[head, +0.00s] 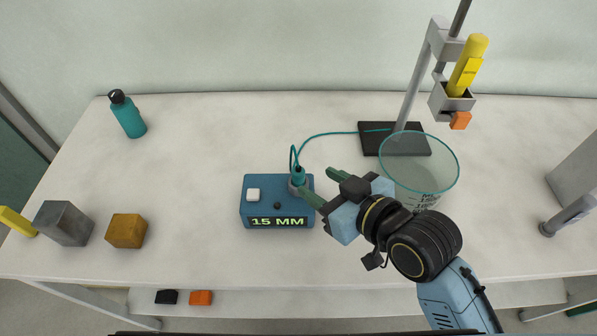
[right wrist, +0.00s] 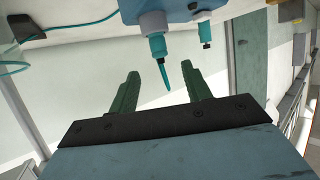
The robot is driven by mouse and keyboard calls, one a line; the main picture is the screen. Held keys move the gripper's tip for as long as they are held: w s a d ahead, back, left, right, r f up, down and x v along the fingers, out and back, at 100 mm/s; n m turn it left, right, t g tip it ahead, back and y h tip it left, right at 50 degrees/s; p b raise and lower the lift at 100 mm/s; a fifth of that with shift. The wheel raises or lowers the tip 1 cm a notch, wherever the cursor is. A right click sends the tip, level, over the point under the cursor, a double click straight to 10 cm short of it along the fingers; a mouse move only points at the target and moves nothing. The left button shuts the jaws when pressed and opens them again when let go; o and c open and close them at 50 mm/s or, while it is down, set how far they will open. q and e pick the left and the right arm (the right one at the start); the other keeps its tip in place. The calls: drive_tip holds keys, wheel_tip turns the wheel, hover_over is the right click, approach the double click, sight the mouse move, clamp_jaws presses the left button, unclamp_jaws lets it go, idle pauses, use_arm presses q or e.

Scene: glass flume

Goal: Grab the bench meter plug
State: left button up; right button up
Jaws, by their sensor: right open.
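My left gripper is out of view.
A glass beaker (head: 440,178) stands right of my right gripper, by a stand (head: 407,80) holding a yellow-topped probe (head: 468,65). A teal bottle (head: 128,118), a grey block (head: 65,222) and an ochre block (head: 127,231) are at left. The table between is clear.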

sight(293, 169)
drive_tip(key=x, duration=0.4)
drive_tip(key=shift+f, duration=0.1)
drive_tip(key=b+x, duration=0.1)
drive_tip(key=x, duration=0.3)
drive_tip(key=shift+w+a+f, duration=0.15)
drive_tip(key=shift+w+f, duration=0.05)
drive_tip(key=shift+f, duration=0.05)
drive_tip(key=shift+w+a+f, duration=0.15)
drive_tip(key=shift+w+a, duration=0.05)
drive_tip(key=shift+w, duration=0.05)
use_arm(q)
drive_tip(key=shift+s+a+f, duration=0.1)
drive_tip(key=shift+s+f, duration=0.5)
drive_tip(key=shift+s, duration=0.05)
use_arm(e)
clamp_jaws()
